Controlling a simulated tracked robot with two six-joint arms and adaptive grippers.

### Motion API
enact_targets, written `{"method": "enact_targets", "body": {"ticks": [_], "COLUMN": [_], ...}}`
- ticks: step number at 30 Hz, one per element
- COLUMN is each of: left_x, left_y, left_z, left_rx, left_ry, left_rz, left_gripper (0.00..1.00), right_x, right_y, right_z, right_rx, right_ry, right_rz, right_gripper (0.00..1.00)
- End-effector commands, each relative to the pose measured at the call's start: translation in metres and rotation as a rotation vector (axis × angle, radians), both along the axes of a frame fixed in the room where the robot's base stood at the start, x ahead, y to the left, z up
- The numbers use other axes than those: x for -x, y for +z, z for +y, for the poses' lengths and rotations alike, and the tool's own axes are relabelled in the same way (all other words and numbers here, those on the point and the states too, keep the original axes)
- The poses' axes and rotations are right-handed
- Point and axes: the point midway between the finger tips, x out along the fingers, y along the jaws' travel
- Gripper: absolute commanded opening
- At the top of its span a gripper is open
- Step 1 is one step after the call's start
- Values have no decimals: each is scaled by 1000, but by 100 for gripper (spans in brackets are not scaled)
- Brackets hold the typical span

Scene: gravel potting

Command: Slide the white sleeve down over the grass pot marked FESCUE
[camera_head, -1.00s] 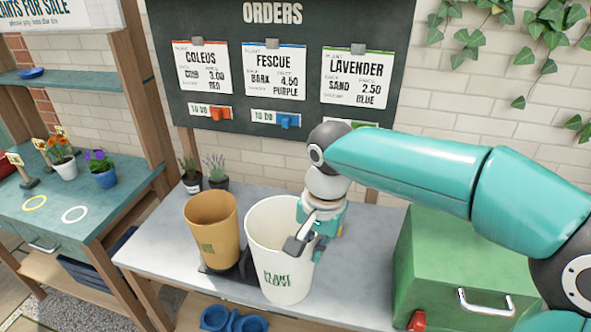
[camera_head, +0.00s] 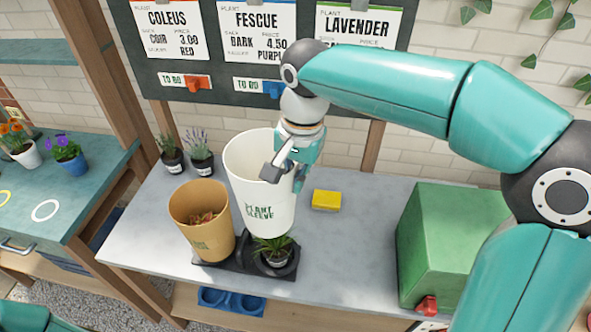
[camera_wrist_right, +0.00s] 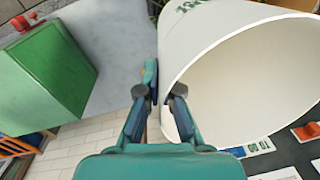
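The white sleeve (camera_head: 258,195), printed "PLANT SLEEVE", is upright and held up in the head view. My right gripper (camera_head: 285,172) is shut on its wall near the rim, at the right side. The wrist view also shows the sleeve (camera_wrist_right: 235,75) with its wall between the fingers (camera_wrist_right: 158,95). A small grass pot (camera_head: 277,263) stands in a black tray (camera_head: 240,262) just below the sleeve's lower end. Its grass shows under the sleeve's bottom edge; I cannot tell whether the tips are inside. No FESCUE marking is readable on it. My left gripper is out of view.
A tan sleeve (camera_head: 202,215) with brown contents stands left in the tray. A yellow block (camera_head: 326,200) lies behind to the right, and a green box (camera_head: 450,240) stands at the right. Two small potted plants (camera_head: 200,160) stand at the back left.

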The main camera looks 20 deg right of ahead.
Motion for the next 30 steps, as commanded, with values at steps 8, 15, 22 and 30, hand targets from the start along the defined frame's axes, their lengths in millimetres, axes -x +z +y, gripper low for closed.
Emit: {"method": "enact_targets", "body": {"ticks": [8, 15, 22, 30], "left_x": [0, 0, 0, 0], "left_y": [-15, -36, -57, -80], "left_z": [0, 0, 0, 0], "left_rx": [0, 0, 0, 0], "left_ry": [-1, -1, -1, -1], "left_rz": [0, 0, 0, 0], "left_gripper": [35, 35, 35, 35], "right_x": [4, 5, 5, 5], "right_y": [-25, -50, -73, -100], "right_z": [-10, -11, -12, -12], "right_rx": [1, 0, 0, 0], "right_ry": [-26, -30, -30, -31], "right_rz": [2, 0, 0, 0], "right_gripper": [0, 0, 0, 0]}}
